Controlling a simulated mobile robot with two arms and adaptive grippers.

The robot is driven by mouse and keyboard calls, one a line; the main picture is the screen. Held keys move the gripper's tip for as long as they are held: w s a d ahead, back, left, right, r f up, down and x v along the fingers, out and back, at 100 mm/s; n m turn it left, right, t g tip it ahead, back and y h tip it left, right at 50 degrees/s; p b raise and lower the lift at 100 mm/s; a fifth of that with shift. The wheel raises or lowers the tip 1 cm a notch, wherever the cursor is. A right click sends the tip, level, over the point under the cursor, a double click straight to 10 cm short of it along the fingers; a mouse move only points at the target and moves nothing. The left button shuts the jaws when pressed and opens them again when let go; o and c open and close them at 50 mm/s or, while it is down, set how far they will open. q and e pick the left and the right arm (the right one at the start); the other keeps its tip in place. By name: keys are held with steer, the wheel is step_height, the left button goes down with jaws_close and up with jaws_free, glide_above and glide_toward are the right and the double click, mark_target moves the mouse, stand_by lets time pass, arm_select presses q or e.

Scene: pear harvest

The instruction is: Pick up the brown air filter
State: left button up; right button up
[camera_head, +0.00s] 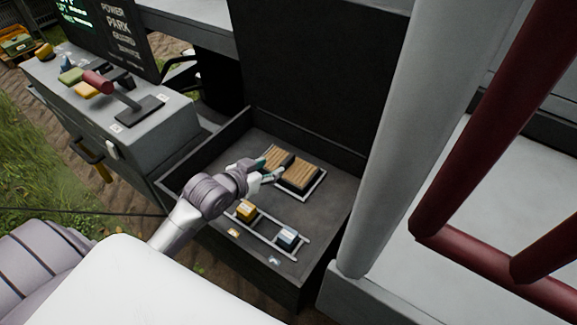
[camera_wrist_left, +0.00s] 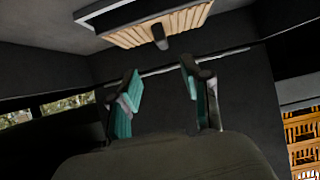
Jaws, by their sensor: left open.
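A brown pleated air filter (camera_head: 299,174) sits in a light frame (camera_head: 306,196) on the floor of an open dark compartment. A second brown pleated piece (camera_head: 277,157) lies just to its left, and I cannot tell whether the two are one filter. My left gripper (camera_head: 267,169) is open, with teal fingertips by the left side of the brown pieces. The left wrist view shows brown pleats (camera_wrist_left: 165,24) at the top, beyond the spread fingers (camera_wrist_left: 160,88). Nothing shows between the fingers. My right gripper is not in view.
A yellow block (camera_head: 246,210) and a blue block (camera_head: 288,238) stand on a rail nearer me in the compartment. Dark walls (camera_head: 205,147) enclose it. A grey post (camera_head: 400,130) rises at right. A red-handled lever (camera_head: 98,82) stands on the left console.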

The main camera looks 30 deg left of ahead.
mark_target(286, 159)
arm_select(q)
steer(key=x, duration=0.4)
steer(key=shift+r, duration=0.1)
steer(key=shift+w, duration=0.15)
steer(key=x, duration=0.4)
steer(key=shift+w+a+f+p, duration=0.15)
steer(key=shift+a+f+p, duration=0.15)
steer(key=shift+p, duration=0.1)
steer(key=shift+w+d+f, duration=0.1)
steer(key=shift+w+f, duration=0.1)
steer(key=shift+w, duration=0.05)
steer(key=shift+s, duration=0.1)
steer(key=shift+c, duration=0.5)
jaws_close()
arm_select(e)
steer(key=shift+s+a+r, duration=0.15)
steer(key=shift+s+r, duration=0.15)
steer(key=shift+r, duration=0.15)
arm_select(q)
steer(key=shift+r, duration=0.1)
